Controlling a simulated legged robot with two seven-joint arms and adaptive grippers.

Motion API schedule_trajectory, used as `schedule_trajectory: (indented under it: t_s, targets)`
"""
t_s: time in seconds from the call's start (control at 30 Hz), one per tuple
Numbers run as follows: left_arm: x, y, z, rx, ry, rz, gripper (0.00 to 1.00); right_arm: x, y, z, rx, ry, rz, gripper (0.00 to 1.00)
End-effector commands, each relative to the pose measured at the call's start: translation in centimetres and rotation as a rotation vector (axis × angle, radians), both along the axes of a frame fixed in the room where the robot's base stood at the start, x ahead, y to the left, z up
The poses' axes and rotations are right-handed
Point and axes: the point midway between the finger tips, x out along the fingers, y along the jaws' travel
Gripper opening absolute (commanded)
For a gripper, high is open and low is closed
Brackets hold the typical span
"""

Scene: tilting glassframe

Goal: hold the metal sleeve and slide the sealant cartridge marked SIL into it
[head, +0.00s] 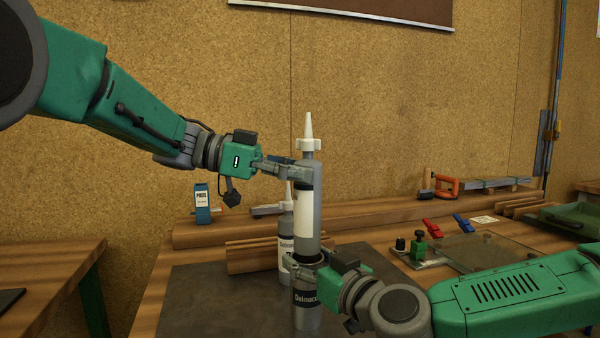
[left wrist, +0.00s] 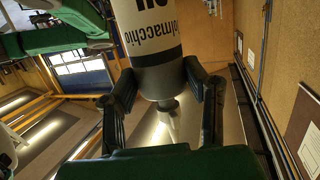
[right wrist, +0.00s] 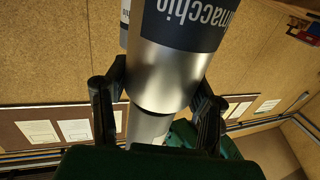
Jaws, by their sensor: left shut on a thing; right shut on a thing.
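The sealant cartridge (head: 307,212) is a grey tube with a white label and white nozzle, upright in the head view. My left gripper (head: 300,171) is shut on its upper part. The left wrist view shows the cartridge (left wrist: 155,50) between the fingers, its large marking cut off by the frame edge. The metal sleeve (head: 306,318) stands upright directly below, with a dark lettered band. My right gripper (head: 316,262) is shut around its top. In the right wrist view, the sleeve (right wrist: 165,75) meets the narrower cartridge at its mouth; insertion depth cannot be told.
Another nozzled cartridge (head: 286,240) stands close behind the sleeve. A wooden block (head: 250,256) lies behind it. Clamps and a glass plate (head: 485,252) lie right. The dark mat (head: 215,300) is clear at left.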

Motion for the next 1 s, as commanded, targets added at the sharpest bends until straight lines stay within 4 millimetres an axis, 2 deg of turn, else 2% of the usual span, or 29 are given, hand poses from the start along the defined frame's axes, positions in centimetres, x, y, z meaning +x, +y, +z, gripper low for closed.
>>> schedule_trajectory:
  t_s: [0.47, 1.0]
  targets:
    - [0.0, 0.0, 0.0, -0.001, -0.001, 0.001, 0.00, 0.0, 0.0, -0.1, -0.001, 0.002, -0.001, 0.18]
    - [0.0, 0.0, -1.4, -0.001, 0.000, 0.000, 0.00, 0.0, 0.0, -0.1, -0.001, 0.002, 0.000, 0.18]
